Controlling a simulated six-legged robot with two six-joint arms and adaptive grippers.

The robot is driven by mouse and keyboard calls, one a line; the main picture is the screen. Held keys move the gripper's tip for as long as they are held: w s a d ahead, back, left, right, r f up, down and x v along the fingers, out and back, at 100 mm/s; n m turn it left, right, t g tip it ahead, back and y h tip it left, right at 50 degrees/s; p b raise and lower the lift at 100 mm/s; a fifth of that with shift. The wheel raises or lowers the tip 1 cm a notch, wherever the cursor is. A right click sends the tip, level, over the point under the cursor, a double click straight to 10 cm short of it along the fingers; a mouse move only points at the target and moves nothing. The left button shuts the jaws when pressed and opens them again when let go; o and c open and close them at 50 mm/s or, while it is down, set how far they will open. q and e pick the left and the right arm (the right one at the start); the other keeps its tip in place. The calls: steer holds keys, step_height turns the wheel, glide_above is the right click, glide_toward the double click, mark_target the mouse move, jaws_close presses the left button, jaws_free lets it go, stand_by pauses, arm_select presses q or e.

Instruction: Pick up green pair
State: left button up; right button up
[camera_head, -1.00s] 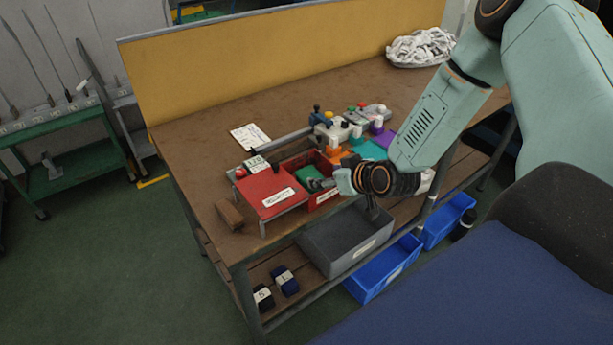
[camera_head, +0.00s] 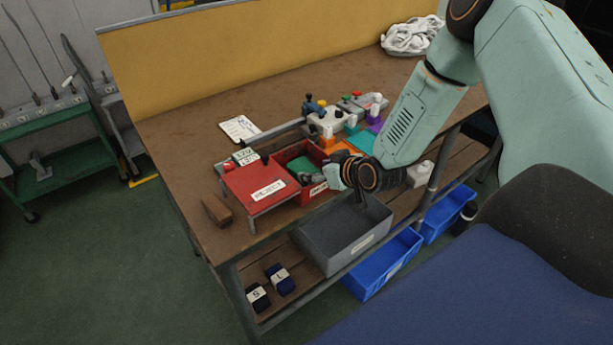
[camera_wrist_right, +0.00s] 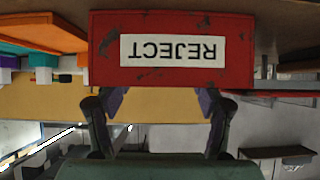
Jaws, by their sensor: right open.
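The green pair (camera_head: 292,168) lies inside an open red bin (camera_head: 311,191) on the bench, partly hidden by the bin's walls and my right gripper. My right gripper (camera_head: 323,173) is at the bin's right side, close to the green. In the right wrist view its two fingers (camera_wrist_right: 160,98) are spread with nothing between them. There the bin's red front (camera_wrist_right: 250,50) with an upside-down REJECT label fills the top middle, and the green pair does not show. My left gripper is out of view.
A red REJECT platform (camera_head: 262,184) adjoins the bin on the left. A wooden block (camera_head: 216,210) and a clipboard (camera_head: 239,129) lie nearby. Orange and teal pieces (camera_head: 361,142) and a fixture (camera_head: 327,120) stand behind my gripper. A grey bin (camera_head: 343,238) hangs below the bench edge.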

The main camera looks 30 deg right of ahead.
mark_target(306, 169)
steer(key=shift+w+a+f, duration=0.15)
steer(key=shift+w+a, duration=0.2)
steer(key=b+x, duration=0.1)
steer(key=x, duration=0.3)
steer(key=shift+w+d+f, duration=0.15)
steer(key=shift+w+f, duration=0.05)
steer(key=shift+w, duration=0.05)
steer(key=shift+s+a+r, duration=0.2)
steer(key=shift+r, duration=0.1)
steer(key=shift+a, duration=0.1)
steer(key=shift+c, duration=0.6)
steer(key=shift+w+f, duration=0.2)
steer(key=c, duration=0.5)
steer(key=shift+s+r, duration=0.15)
steer(key=c, duration=0.3)
